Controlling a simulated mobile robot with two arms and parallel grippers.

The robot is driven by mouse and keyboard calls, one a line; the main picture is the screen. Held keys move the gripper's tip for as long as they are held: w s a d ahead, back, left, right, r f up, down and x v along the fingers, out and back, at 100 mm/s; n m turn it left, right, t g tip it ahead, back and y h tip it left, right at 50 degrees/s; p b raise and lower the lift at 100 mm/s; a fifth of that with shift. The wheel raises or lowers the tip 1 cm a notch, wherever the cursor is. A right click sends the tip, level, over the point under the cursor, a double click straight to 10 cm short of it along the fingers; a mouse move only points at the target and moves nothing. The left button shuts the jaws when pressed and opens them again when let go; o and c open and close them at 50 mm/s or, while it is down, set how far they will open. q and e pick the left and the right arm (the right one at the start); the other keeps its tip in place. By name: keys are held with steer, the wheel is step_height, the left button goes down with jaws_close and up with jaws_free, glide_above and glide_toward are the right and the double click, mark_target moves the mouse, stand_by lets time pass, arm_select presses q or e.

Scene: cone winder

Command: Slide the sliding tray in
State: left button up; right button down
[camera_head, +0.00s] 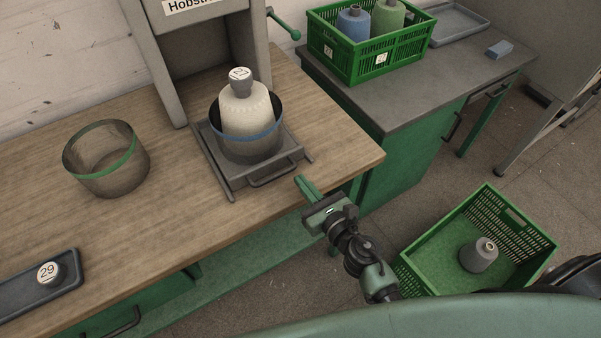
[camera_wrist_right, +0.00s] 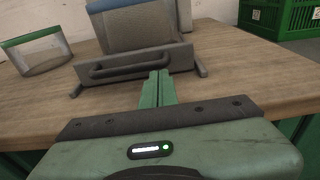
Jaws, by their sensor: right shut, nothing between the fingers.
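The grey sliding tray (camera_head: 225,170) sticks out in front of the machine (camera_head: 157,60) on the wooden bench, with a bar handle (camera_head: 273,174) on its front. On the tray stands a dark see-through container with a blue band (camera_head: 250,143), holding a cream yarn cone with a grey top (camera_head: 241,83) marked with a number. My right gripper (camera_head: 301,181) is shut and empty, just in front of the tray's front right corner. In the right wrist view the closed fingertips (camera_wrist_right: 160,76) point at the tray's front plate (camera_wrist_right: 178,56), beside the handle (camera_wrist_right: 125,65); contact cannot be told. My left gripper is not seen.
A see-through container with a green band (camera_head: 106,160) stands left on the bench. A dark tray (camera_head: 62,290) with a disc marked 29 lies at the front left. A green crate with cones (camera_head: 350,68) stands on the side cabinet; another crate (camera_head: 430,250) is on the floor.

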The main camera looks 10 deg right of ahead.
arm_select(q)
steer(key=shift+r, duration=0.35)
arm_select(e)
steer(key=shift+w+a+r, duration=0.15)
steer(key=shift+w+a, duration=0.05)
steer(key=shift+w, duration=0.55)
steer(key=shift+w, duration=0.1)
